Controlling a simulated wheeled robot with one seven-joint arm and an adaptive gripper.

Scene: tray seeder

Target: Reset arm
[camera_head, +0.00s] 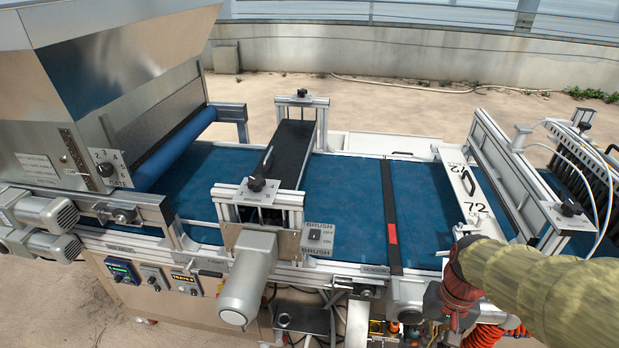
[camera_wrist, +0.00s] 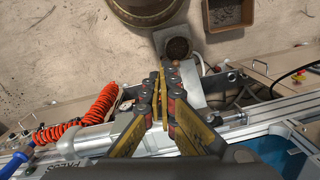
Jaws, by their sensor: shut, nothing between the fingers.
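My arm comes in from the right in the head view, in a yellow-green sleeve, with its red and dark wrist bent down at the seeder's near side. My gripper (camera_wrist: 161,92) shows in the wrist view with its fingers together and nothing between them. It points down past the near rail of the seeder, above the floor. In the head view the fingertips are hard to make out against the clutter below the rail.
The seeder's blue belt (camera_head: 345,195) runs across the head view, with a hopper (camera_head: 120,60) at left and a brush motor (camera_head: 247,280) in front. An orange coiled hose (camera_wrist: 95,112) hangs near my gripper. A round pot (camera_wrist: 146,8) and a crate (camera_wrist: 229,12) stand on the floor.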

